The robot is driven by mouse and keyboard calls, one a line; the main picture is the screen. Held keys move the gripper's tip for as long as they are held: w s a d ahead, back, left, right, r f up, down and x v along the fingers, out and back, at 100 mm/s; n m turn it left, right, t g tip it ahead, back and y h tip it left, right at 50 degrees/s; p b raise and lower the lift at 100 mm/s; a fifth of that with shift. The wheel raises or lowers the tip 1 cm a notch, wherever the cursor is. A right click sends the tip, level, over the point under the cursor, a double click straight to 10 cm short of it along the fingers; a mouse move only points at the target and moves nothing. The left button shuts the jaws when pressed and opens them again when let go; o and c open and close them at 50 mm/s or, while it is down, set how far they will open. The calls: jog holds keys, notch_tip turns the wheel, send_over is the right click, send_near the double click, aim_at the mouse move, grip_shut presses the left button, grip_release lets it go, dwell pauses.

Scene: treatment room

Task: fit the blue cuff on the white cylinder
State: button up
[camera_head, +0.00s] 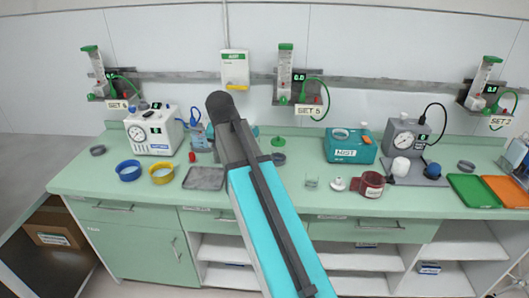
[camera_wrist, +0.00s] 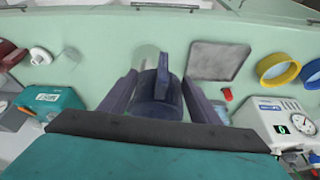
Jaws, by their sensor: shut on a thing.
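My gripper (camera_wrist: 153,92) is shut on a dark blue thing (camera_wrist: 161,88) with a flat upright tab, which I take to be the blue cuff; its lower part shows between the fingers. A clear beaker (camera_wrist: 145,57) shows just behind it in the wrist view. In the head view my arm hides the gripper and the held thing. A short white cylinder (camera_head: 401,167) stands on the grey base plate of the gauge unit, right of my arm, apart from the cuff. I cannot make out this cylinder in the wrist view.
On the green counter lie blue (camera_head: 128,170) and yellow (camera_head: 162,173) rings, a grey tray (camera_head: 204,178) and a white gauge box (camera_head: 151,131) at left. A teal box (camera_head: 350,146), dark red cup (camera_head: 369,184) and white lid (camera_head: 337,184) stand at right. The grey gauge unit (camera_head: 407,137) rises behind the cylinder.

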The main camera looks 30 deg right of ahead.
jog(key=a+n+t+y, duration=0.1)
jog(key=a+n, duration=0.4)
jog(key=a, duration=0.5)
jog(key=shift+s+a+f+n+y+b, duration=0.2)
jog(key=shift+a+f+n+y+b, duration=0.1)
jog(key=shift+a+f+y+b, duration=0.15)
jog(key=shift+a+r+n+y, duration=0.15)
jog(key=shift+a+n+y, duration=0.35)
jog(key=shift+n, duration=0.6)
